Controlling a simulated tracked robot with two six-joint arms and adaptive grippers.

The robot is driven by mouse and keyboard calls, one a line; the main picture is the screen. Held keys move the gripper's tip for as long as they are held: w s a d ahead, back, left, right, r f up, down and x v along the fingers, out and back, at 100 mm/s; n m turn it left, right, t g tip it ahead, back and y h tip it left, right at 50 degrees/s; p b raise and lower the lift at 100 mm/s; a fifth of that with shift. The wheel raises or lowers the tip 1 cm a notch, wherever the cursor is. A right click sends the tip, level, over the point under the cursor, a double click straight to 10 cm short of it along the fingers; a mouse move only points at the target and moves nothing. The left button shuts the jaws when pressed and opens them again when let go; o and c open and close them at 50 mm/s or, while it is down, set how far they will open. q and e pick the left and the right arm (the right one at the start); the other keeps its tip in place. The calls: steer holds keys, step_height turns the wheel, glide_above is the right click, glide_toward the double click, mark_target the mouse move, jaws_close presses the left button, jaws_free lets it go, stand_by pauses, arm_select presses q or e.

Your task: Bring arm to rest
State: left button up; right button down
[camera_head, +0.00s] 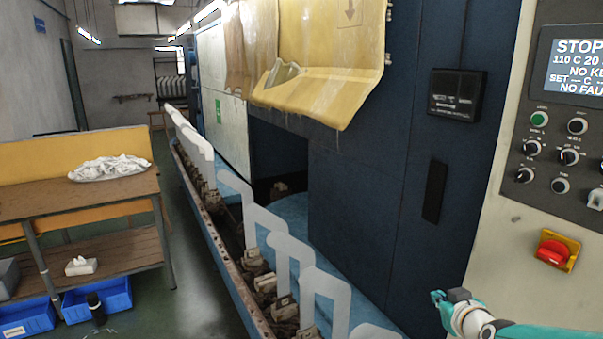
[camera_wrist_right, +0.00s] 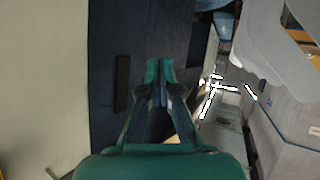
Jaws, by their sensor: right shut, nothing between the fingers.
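My right gripper (camera_head: 440,297) shows at the lower right of the head view, in front of the dark blue machine cabinet (camera_head: 375,190) and left of the cream control panel (camera_head: 500,235). In the right wrist view the gripper (camera_wrist_right: 159,68) points at the dark blue cabinet, with its green fingers together and nothing between them. It appears apart from the surfaces around it. My left gripper is not in view.
A row of grey sock forms (camera_head: 282,238) runs along the rail left of the cabinet. A yellow curtain (camera_head: 335,60) hangs over the machine opening. The control panel has a red switch (camera_head: 555,252). A wooden table (camera_head: 100,195) with white cloth (camera_head: 110,168) stands at left.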

steer(key=s+a+f+m+g+y+p, duration=0.1)
steer(key=s+a+f+g, duration=0.3)
steer(key=f, duration=0.6)
steer(key=s+a+f+g+y+p, duration=0.1)
steer(key=s+a+f+g, duration=0.1)
steer(key=s+a+f, duration=0.6)
steer(key=s+a+f+m+g+y+p, duration=0.1)
steer(key=s+a+f+g, duration=0.2)
steer(key=s+f, duration=0.3)
steer(key=s+a+f+m+g+y+p, duration=0.1)
steer(key=s+a+f+g, duration=0.2)
steer(key=s+f, duration=0.4)
steer(key=s+a, duration=0.1)
steer(key=s, duration=0.5)
steer(key=shift+s+f+y, duration=0.15)
steer(key=shift+s+y, duration=0.05)
steer(key=shift+y, duration=0.1)
steer(key=shift+a, duration=0.1)
